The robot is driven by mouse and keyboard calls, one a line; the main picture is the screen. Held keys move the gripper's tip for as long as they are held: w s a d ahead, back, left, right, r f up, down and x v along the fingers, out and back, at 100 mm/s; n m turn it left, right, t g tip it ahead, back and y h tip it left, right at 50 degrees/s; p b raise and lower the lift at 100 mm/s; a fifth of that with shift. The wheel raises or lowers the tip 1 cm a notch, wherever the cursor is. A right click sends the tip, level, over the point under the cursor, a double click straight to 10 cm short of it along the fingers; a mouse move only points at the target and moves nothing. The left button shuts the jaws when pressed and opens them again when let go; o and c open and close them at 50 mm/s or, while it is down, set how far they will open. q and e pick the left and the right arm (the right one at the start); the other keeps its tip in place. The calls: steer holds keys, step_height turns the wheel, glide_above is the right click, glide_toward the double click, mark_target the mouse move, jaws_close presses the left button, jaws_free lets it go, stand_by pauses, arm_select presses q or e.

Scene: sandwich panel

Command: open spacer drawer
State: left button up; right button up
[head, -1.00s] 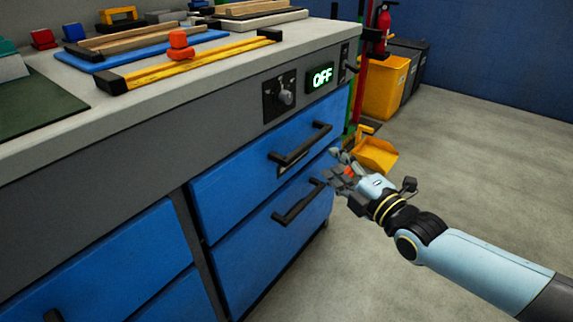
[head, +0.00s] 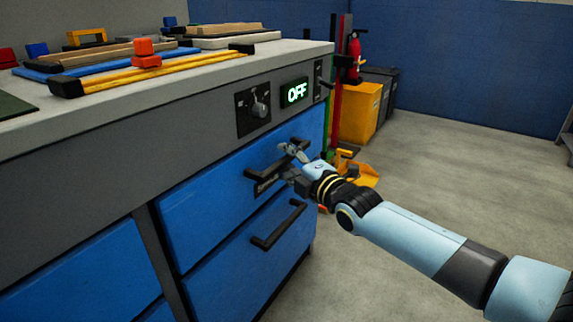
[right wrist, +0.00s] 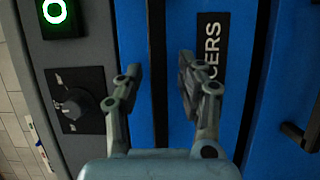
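The spacer drawer (head: 205,190) is the blue upper drawer on the right of the bench and looks shut. Its black bar handle (head: 261,173) is partly hidden behind my right gripper (head: 288,164). In the right wrist view, the handle (right wrist: 157,60) runs up and down between the two fingers of my right gripper (right wrist: 160,80). The fingers stand apart with gaps on both sides. A dark label (right wrist: 212,50) ending in "CERS" is partly covered by the right finger. My left gripper is not in view.
A second blue drawer with a black handle (head: 279,226) lies below. The floor to the right is clear.

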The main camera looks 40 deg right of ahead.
steer(key=shift+w, duration=0.1)
jaws_close()
stand_by(0.3)
